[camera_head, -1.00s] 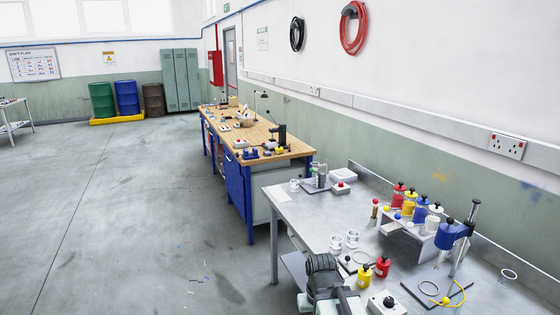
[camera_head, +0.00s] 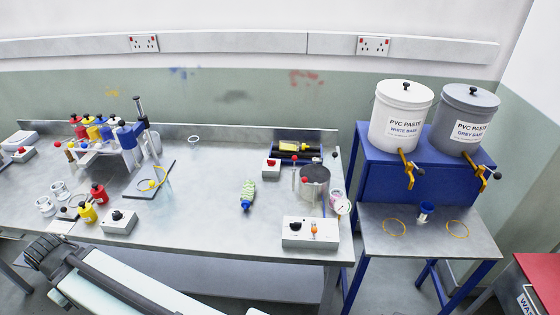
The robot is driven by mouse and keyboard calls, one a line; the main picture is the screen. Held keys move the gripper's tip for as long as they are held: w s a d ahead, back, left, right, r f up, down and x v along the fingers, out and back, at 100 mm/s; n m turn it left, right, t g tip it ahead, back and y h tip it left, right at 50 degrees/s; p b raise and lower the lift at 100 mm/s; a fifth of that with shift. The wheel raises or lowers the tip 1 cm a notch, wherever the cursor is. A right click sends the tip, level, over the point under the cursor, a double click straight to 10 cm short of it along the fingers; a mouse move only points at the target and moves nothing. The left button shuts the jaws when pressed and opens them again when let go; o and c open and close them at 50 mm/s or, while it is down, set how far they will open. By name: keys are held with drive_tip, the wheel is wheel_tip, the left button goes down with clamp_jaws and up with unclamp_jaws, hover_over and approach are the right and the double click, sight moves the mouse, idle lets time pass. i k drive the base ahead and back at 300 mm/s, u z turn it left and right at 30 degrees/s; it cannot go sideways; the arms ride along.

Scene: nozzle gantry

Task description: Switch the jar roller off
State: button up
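What looks like the jar roller (camera_head: 297,158) stands toward the back right of the steel bench, with dark rollers and a yellow jar (camera_head: 290,146) lying on them. A small light box with a red button (camera_head: 271,162) sits at its left end. Whether the rollers turn and whether the switch is on cannot be told. My arm (camera_head: 110,283) crosses the lower left in front of the bench, well left of the roller. My gripper does not show.
A grey pot (camera_head: 314,175) and a white control box (camera_head: 310,233) stand in front of the roller. A green bottle (camera_head: 248,194) is to its left. Two paste buckets (camera_head: 401,117) (camera_head: 464,120) stand on a blue stand (camera_head: 385,179) at right. The bench middle (camera_head: 205,210) is mostly clear.

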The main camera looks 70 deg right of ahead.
sight(271, 163)
drive_tip(key=z, duration=1.15)
drive_tip(key=i, duration=0.8)
drive_tip(key=u, duration=0.1)
